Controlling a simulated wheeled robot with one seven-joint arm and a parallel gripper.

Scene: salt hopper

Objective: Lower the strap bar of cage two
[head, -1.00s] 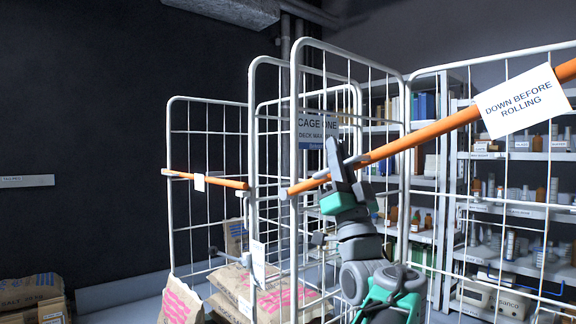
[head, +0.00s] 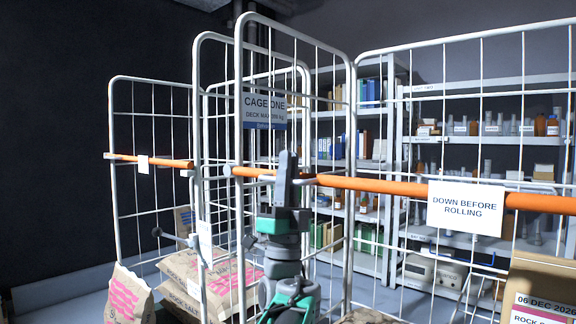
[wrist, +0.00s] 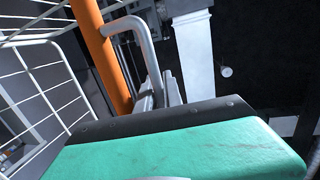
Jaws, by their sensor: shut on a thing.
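The orange strap bar (head: 390,188) runs nearly level across the front of the near cage, dipping slightly to the right. Its left end is at the cage's left post (head: 240,215); its right end is outside the head view. A white sign (head: 466,208) on it reads "DOWN BEFORE ROLLING". My gripper (head: 285,168) is at the bar near its left end. In the wrist view, the bar (wrist: 98,50) carries a grey loop handle (wrist: 137,35), and my gripper (wrist: 160,92) is shut on that handle. The fingertip contact is partly hidden.
Another orange bar (head: 175,162) crosses the left cage. Salt sacks (head: 200,278) lie low at left. A box with a rock salt label (head: 540,290) is at lower right. Shelves (head: 460,140) stand behind.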

